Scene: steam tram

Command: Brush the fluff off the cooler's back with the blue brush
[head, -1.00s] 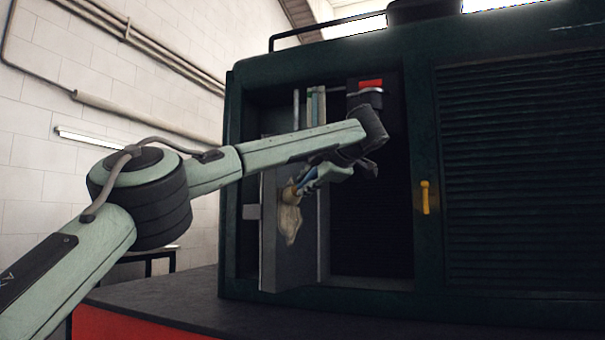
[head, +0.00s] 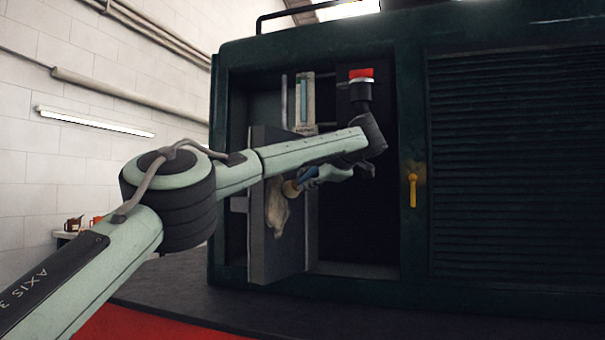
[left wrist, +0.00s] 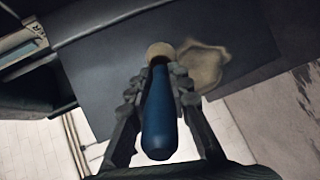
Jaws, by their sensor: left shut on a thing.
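My left gripper (head: 325,176) is inside the open compartment of the dark green tram body and is shut on the blue brush (head: 300,183). In the left wrist view the blue brush handle (left wrist: 160,112) lies between the fingers (left wrist: 158,95), with its pale tan head (left wrist: 160,52) pointing away. The cooler (head: 262,240) is a grey upright slab in the compartment. A beige patch of fluff (head: 278,208) is on its face, beside the brush head; it also shows in the left wrist view (left wrist: 205,66). I cannot tell whether the bristles touch it. My right gripper is not in view.
The compartment has a green frame around it (head: 219,180). A gauge-like panel (head: 304,105) and a red-topped part (head: 361,75) stand behind my arm. A yellow handle (head: 412,188) and louvred panel (head: 510,170) are to the right. A dark ledge (head: 190,290) runs in front.

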